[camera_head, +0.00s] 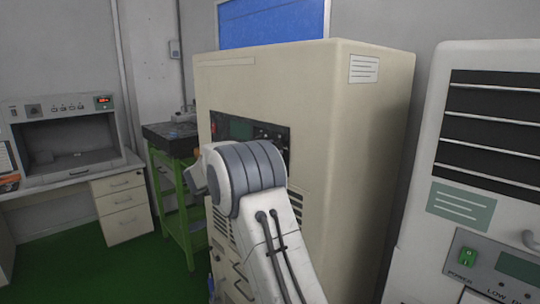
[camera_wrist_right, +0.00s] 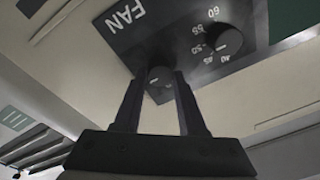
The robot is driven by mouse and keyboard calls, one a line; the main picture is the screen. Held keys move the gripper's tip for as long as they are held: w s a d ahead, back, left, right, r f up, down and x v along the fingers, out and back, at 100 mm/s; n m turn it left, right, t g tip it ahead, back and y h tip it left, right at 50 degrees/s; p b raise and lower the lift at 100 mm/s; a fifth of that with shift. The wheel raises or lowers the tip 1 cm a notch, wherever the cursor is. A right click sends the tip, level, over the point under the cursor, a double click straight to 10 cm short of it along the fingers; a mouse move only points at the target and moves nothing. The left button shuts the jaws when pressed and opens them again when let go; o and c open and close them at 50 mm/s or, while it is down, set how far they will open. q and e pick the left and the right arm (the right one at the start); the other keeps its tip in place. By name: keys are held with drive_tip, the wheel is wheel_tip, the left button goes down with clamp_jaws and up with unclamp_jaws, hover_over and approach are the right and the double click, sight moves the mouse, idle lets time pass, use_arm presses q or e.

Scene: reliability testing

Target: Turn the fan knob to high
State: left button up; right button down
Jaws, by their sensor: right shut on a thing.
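The fan knob (camera_wrist_right: 160,74) is a small dark round knob on a dark panel, close to a white FAN label (camera_wrist_right: 126,14). My right gripper (camera_wrist_right: 159,84) has its two dark fingers on either side of this knob and is shut on it. The knob's setting cannot be read, because the fingers cover its surroundings. In the head view my right arm reaches to the dark control panel (camera_head: 229,128) of the beige cabinet, and the arm hides the gripper and the knob. My left gripper is in neither view.
A second knob (camera_wrist_right: 230,41) with a number scale sits close beside the fingers. The beige cabinet (camera_head: 372,150) stands in front of me. A white machine (camera_head: 444,205) is at the right. A green-framed stand (camera_head: 172,192) and a drawer desk (camera_head: 122,205) are at the left.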

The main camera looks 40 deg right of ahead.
idle(0.4)
drive_tip(key=shift+c, duration=2.4)
unclamp_jaws()
drive_tip(key=shift+a, duration=0.1)
drive_tip(key=a+f+b, duration=0.1)
drive_tip(key=a+b, duration=0.1)
drive_tip(key=a, duration=0.8)
drive_tip(key=shift+s+a+b, duration=0.15)
drive_tip(key=shift+s+b, duration=0.25)
